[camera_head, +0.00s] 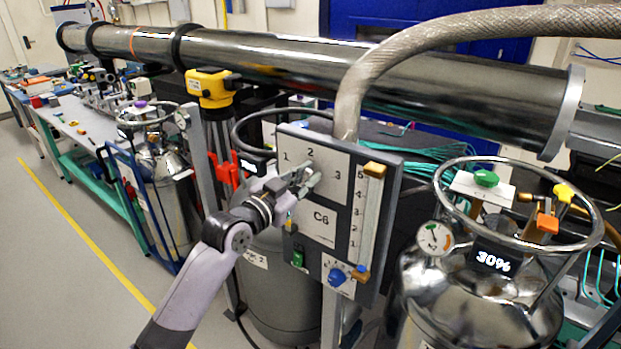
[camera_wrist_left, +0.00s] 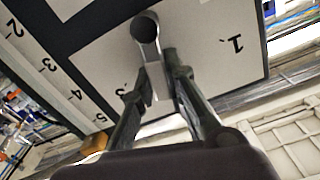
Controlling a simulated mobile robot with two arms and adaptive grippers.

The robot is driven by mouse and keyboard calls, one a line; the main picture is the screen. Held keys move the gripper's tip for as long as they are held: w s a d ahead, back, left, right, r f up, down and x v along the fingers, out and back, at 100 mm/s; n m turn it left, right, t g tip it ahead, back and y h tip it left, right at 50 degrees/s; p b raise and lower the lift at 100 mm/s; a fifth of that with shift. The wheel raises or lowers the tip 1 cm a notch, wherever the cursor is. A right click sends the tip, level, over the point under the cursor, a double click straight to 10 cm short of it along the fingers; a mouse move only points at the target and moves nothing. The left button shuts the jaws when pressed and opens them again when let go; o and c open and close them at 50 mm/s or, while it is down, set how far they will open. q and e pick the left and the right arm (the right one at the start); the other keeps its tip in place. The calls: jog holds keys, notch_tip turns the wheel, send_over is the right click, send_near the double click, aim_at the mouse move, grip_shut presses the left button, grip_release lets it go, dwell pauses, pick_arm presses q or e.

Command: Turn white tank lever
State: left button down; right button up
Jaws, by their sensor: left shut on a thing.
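The grey panel (camera_head: 390,190) carries a white plate with the numbers 1 and 2 legible and a label reading C6. My left gripper (camera_head: 308,181) is in front of this plate and largely covers the lever in the head view. In the left wrist view the grey lever (camera_wrist_left: 150,50) has a round hub and a flat arm. The fingers of my left gripper (camera_wrist_left: 160,82) are shut on the lever arm, one on each side. The lever's tip is partly hidden between the fingers. My right gripper is not in view.
A slider scale with orange-brown ends, a green switch (camera_head: 298,257) and a blue knob (camera_head: 337,276) are on the same panel. A metal tank (camera_head: 480,300) with a ring rail and a 30% display stands at right. A thick hose (camera_head: 385,58) passes above the panel.

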pick_arm(q)
jog(key=shift+w+a+n, duration=0.3)
jog(key=shift+a+n, duration=0.1)
jog(key=shift+n, duration=0.7)
jog(key=shift+a, duration=0.1)
jog(key=shift+n, duration=0.3)
jog(key=c, duration=1.6)
grip_release()
jog(key=shift+w, duration=0.1)
jog(key=v, duration=1.2)
